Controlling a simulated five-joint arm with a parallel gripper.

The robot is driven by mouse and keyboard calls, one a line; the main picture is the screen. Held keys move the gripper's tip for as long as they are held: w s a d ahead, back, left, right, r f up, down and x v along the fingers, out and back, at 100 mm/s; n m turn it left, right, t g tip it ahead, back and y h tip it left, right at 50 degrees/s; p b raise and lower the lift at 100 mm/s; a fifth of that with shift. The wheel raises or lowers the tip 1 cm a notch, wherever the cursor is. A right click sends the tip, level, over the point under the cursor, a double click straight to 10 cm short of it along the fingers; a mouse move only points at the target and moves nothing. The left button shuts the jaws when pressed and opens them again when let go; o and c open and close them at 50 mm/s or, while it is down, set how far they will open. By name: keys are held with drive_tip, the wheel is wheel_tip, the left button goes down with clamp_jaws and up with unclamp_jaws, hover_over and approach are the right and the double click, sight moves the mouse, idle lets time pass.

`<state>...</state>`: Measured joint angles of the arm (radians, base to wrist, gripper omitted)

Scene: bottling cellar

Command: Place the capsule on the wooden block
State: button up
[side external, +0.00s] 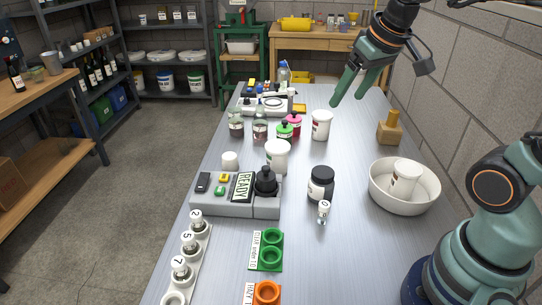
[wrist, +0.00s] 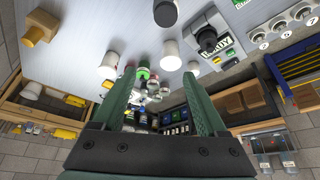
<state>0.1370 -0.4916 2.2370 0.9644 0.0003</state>
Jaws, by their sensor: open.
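The wooden block (side external: 389,132) stands on the right side of the bench near the wall, with a narrower tan peg-like piece on top. It also shows at the upper left of the wrist view (wrist: 38,30). I cannot tell for sure which object is the capsule; a small clear piece with a white top marked 0 (side external: 323,212) stands in front of the black-lidded jar (side external: 321,184). My gripper (side external: 349,104) is open and empty, high above the far part of the bench, left of and beyond the block. Its two green fingers are spread in the wrist view (wrist: 157,75).
A white bowl (side external: 377,197) holding a white tub (side external: 405,178) sits front right. White tubs (side external: 321,126) (side external: 277,157), bottles with green and pink tops, and a grey READY device (side external: 210,203) stand mid-bench. Numbered pieces stand in a rack (side external: 190,262). Free surface surrounds the block.

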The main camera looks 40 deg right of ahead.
drive_tip(key=s+a+f+n, duration=0.1)
drive_tip(key=s+a+f, duration=0.2)
drive_tip(key=s+a, duration=0.1)
drive_tip(key=shift+s+a+n+t+y, duration=0.15)
drive_tip(key=shift+a+n+t+y, duration=0.1)
drive_tip(key=shift+n+t+y, duration=0.05)
